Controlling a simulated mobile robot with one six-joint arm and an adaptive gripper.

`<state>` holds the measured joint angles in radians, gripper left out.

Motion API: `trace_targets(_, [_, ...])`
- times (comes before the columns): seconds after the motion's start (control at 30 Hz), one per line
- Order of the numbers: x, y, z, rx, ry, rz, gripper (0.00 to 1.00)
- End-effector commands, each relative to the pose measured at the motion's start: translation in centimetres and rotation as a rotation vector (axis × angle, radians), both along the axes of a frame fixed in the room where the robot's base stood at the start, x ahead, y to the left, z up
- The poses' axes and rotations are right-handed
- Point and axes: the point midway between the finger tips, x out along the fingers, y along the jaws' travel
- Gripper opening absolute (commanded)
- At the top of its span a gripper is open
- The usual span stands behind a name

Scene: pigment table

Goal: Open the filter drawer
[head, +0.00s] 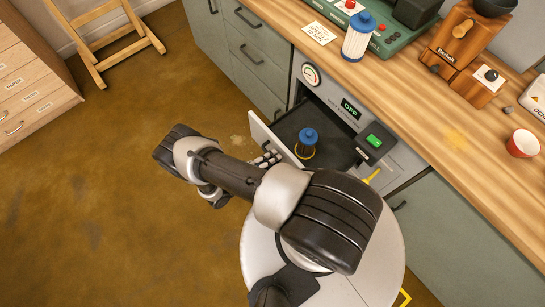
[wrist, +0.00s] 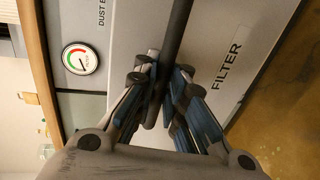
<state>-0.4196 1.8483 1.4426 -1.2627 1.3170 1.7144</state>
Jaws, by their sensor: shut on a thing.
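The filter drawer (head: 264,137) in the grey dust unit stands pulled out in the head view. Its dark inside shows, with a blue-topped filter (head: 308,136) standing in it. In the wrist view the drawer front (wrist: 225,100) bears the word FILTER. A dark bar handle (wrist: 178,30) runs between the fingers of my gripper (wrist: 162,82), which is shut on it.
A green-lit box (head: 374,141) and an OFF display (head: 349,108) sit beside the drawer. A gauge (wrist: 80,59) is on the unit's face. Another blue-topped filter (head: 358,38) stands on the wooden counter (head: 420,90). Open floor lies at left, with an easel (head: 105,35) and a drawer cabinet (head: 30,85).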

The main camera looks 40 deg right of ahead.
Motion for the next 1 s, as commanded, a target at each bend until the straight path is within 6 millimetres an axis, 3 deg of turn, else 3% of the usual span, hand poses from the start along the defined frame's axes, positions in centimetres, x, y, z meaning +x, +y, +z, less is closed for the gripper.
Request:
trace_targets(0.37, [0.1,0.0,0.1,-0.002,-0.001,0.002,0.00])
trace_targets(0.4, [0.1,0.0,0.1,-0.002,-0.001,0.002,0.11])
trace_targets(0.53, [0.1,0.0,0.1,-0.002,-0.001,0.002,0.19])
trace_targets(0.83, [0.0,0.1,0.1,-0.001,0.000,0.001,0.20])
trace_targets(1.0, [0.1,1.7,0.4,-0.001,-0.003,0.005,0.20])
